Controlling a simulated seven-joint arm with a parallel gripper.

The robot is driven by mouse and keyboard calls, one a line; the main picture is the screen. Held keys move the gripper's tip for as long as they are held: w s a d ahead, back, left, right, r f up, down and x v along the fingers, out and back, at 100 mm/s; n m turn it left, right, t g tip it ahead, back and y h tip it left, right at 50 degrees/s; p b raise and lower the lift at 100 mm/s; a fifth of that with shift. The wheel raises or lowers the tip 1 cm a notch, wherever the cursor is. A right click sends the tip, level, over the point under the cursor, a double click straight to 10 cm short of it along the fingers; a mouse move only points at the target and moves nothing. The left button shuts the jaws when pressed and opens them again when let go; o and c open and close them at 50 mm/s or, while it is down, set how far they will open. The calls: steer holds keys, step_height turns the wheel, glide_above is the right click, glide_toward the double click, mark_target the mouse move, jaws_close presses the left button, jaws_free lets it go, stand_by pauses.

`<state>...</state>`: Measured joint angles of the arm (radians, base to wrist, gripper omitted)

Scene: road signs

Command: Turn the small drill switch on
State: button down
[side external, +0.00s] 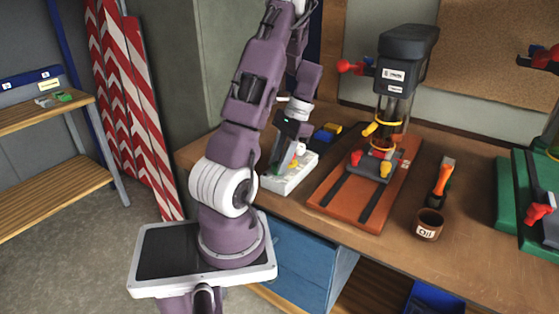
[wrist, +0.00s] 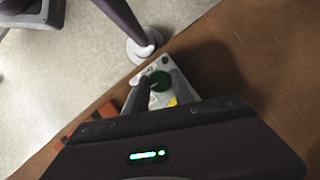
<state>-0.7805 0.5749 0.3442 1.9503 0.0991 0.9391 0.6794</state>
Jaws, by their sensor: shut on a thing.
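The small drill switch is a pale box (side external: 288,182) on the bench, left of the drill press. It has red and green parts on top in the side view. In the wrist view the box (wrist: 190,92) has a round dark green knob (wrist: 160,81) and a yellow mark. My gripper (side external: 292,155) is down over the box, and its two fingers (wrist: 157,92) are closed on the sides of the green knob. My fingers hide part of the box, so I cannot tell the knob's setting.
The drill press (side external: 402,62) stands on an orange base (side external: 340,212) just right of the switch box. A blue and yellow item (side external: 327,132) lies behind the box. An oil pot (side external: 429,225) and a green machine (side external: 515,200) are farther right. The bench's front edge is close to the box.

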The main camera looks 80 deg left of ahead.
steer(key=n+t+h, duration=0.1)
steer(key=n, duration=0.3)
steer(key=shift+a, duration=0.15)
steer(key=shift+n+t+h, duration=0.5)
steer(key=shift+n+h, duration=0.1)
steer(key=shift+n, duration=1.2)
steer(key=shift+a+n, duration=0.1)
steer(key=shift+n, duration=0.2)
steer(key=c, duration=1.1)
jaws_free()
steer(key=shift+s, duration=0.1)
steer(key=v, duration=0.7)
